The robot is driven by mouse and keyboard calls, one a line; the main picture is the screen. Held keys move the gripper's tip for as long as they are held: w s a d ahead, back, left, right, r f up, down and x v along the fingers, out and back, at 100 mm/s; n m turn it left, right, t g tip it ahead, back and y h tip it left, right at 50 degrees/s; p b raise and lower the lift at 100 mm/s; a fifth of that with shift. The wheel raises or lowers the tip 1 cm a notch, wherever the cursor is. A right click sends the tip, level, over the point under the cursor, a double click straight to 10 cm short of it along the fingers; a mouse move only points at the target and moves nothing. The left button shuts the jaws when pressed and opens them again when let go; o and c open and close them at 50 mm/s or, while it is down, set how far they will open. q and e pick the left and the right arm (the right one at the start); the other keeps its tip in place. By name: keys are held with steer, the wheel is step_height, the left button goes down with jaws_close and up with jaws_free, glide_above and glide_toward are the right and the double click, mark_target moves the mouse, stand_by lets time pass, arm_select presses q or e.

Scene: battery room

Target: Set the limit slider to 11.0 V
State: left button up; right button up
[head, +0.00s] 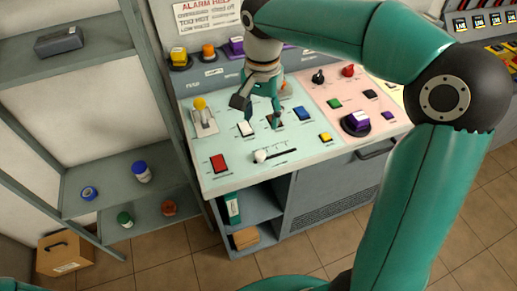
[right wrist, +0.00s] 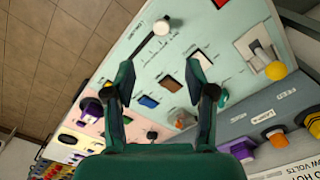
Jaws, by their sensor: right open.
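The limit slider shows in the head view as a round white knob (head: 261,156) at the left end of a dark slot near the front edge of the light green panel. In the right wrist view the white knob (right wrist: 161,27) is at the top, with its slot running down and left. Its scale is too small to read. My right gripper (head: 259,108) is open and empty above the panel, behind the slider and apart from it. Its two fingers (right wrist: 162,78) point toward the panel in the right wrist view. My left gripper is not in view.
Near the slider are a red switch (head: 218,163), a white switch (head: 246,129), a blue switch (head: 303,114) and a yellow button (head: 325,137). A yellow-tipped lever (head: 200,104) stands at the back left. A purple knob (head: 356,122) is on the pink section. Shelves stand left.

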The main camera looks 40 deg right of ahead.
mark_target(260, 153)
step_height(260, 153, down, 14)
steer(key=shift+w+r, duration=0.1)
steer(key=shift+w, duration=0.05)
steer(key=shift+a, duration=0.1)
jaws_close()
stand_by(0.3)
